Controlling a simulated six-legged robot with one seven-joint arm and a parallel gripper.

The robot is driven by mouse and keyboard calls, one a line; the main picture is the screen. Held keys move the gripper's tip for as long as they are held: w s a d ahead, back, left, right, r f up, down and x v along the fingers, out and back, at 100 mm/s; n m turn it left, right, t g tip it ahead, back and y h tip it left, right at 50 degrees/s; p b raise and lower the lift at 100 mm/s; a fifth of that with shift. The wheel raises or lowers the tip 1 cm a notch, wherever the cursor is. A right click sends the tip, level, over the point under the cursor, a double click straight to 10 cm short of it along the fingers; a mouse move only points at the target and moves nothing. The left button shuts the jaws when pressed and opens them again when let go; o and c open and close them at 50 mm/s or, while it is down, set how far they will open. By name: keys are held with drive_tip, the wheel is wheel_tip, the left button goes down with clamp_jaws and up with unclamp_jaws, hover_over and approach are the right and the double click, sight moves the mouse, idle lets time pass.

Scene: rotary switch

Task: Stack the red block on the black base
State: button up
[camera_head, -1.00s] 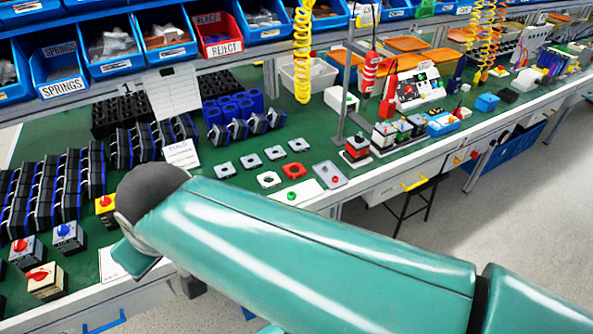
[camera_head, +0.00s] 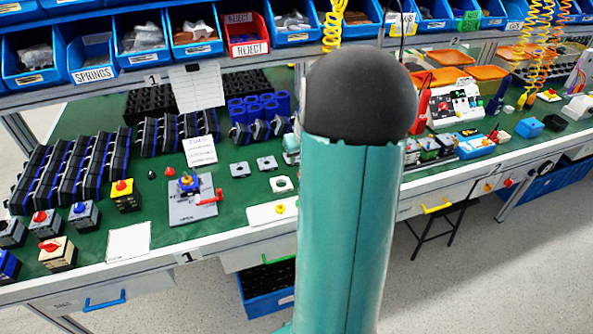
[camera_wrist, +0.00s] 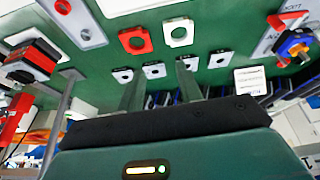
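A red and black block (camera_wrist: 36,56) stands at the left of that view, well apart from the fingers. A flat red square plate with a hole (camera_wrist: 143,32) lies on the bench near a white one. I cannot tell for sure which piece is the black base. In the head view my arm hides the gripper and the red plate; several small devices with black bodies (camera_head: 430,150) show right of the arm.
A grey fixture with a red lever (camera_head: 190,210) stands on the green bench, left of the arm. Switches (camera_head: 125,196) and black-and-blue blocks (camera_head: 70,175) fill the bench's left. Blue bins (camera_head: 140,42) line the shelf above. Open bench lies around the small grey plates (camera_wrist: 220,60).

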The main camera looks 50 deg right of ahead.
drive_tip(key=d+f, duration=0.1)
drive_tip(key=f, duration=0.2)
drive_tip(key=w+d+f, duration=0.1)
drive_tip(key=d+f, duration=0.1)
drive_tip(key=f, duration=0.1)
drive_tip(key=w+d+f, duration=0.1)
drive_tip(key=f, duration=0.3)
drive_tip(key=shift+d, duration=0.15)
drive_tip(key=x, duration=0.5)
drive_tip(key=shift+w+d, duration=0.15)
drive_tip(key=shift+d, duration=0.05)
clamp_jaws()
